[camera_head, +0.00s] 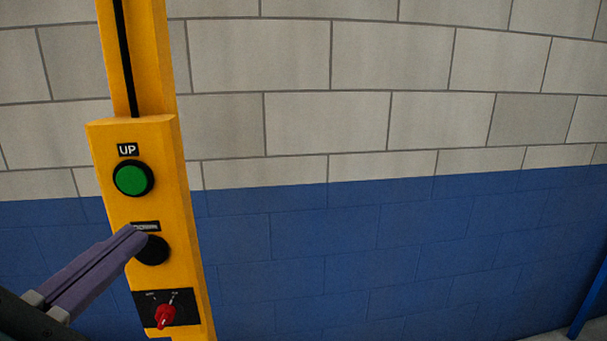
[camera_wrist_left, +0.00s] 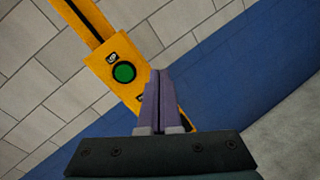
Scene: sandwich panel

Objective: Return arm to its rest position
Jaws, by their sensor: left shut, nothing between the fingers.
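My left gripper (camera_head: 137,236) comes in from the lower left in the head view, with its two purple fingers together and nothing between them. It also shows in the left wrist view (camera_wrist_left: 158,72). Its tips overlap the edge of the black DOWN button (camera_head: 153,250) on a yellow control panel (camera_head: 185,215); I cannot tell whether they touch it. In the wrist view the fingers hide the DOWN button. My right gripper is not in either view.
The panel carries a green UP button (camera_head: 131,179) above and a red switch (camera_head: 165,316) below. Behind stands a wall of light blocks (camera_head: 390,60) with a blue lower part (camera_head: 400,250). A blue post (camera_head: 590,300) stands at the lower right. The space right of the panel looks clear.

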